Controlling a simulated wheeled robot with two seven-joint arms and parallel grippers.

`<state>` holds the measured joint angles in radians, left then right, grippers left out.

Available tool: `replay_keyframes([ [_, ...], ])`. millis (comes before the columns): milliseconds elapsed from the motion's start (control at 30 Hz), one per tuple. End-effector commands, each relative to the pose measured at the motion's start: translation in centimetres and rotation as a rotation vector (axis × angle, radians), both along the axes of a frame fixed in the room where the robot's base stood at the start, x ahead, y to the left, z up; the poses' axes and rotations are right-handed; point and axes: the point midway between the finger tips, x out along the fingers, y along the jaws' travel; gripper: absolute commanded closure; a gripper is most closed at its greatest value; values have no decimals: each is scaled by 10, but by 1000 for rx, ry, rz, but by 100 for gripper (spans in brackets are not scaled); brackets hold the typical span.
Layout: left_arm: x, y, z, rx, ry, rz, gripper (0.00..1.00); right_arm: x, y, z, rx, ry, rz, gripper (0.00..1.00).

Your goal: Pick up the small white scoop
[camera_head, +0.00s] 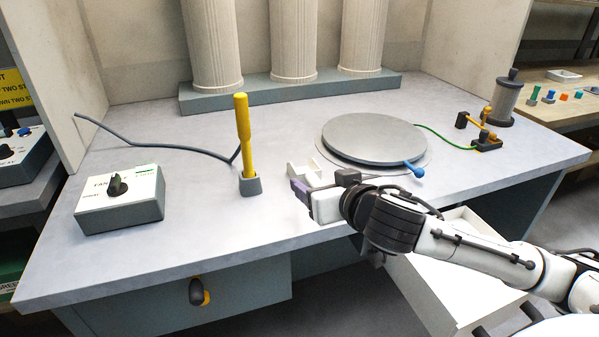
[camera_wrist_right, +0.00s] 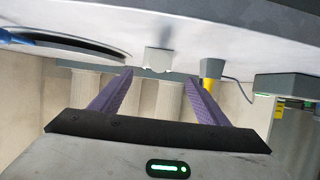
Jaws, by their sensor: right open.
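The small white scoop (camera_head: 304,174) lies on the grey worktop, between the yellow-handled tool and the round grey plate. My right gripper (camera_head: 301,190) is just in front of it in the head view, with purple fingers, and partly covers the near side of the scoop. In the right wrist view, which is upside down, the scoop (camera_wrist_right: 158,61) shows beyond and between the tips of the open right gripper (camera_wrist_right: 158,77). The fingers are apart and hold nothing. My left gripper is in neither view.
A yellow-handled tool (camera_head: 243,130) stands upright in a grey holder left of the scoop. A round plate (camera_head: 372,137) with a blue handle is to the right. A switch box (camera_head: 120,203) sits at left. An open white drawer (camera_head: 440,290) is below my right arm.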

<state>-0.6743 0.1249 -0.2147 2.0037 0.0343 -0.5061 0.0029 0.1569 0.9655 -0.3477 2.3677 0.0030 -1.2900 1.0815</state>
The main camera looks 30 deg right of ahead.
Motion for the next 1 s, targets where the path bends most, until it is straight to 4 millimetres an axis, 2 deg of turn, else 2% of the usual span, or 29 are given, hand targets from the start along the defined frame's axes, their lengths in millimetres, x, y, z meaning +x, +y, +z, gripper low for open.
replay_keyframes([
  [100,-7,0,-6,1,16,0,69,18,-5,-7,1,-1,-2,31],
  [233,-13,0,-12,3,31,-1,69,28,-7,-12,0,0,0,31],
  [367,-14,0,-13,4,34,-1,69,37,-11,-15,-1,0,-1,31],
  [600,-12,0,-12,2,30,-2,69,68,-22,-29,0,0,0,31],
  [733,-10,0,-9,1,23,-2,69,75,-23,-32,-1,0,1,31],
  [933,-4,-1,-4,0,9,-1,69,75,-23,-32,0,0,2,31],
  [1000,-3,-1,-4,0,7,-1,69,75,-23,-32,0,0,2,41],
])
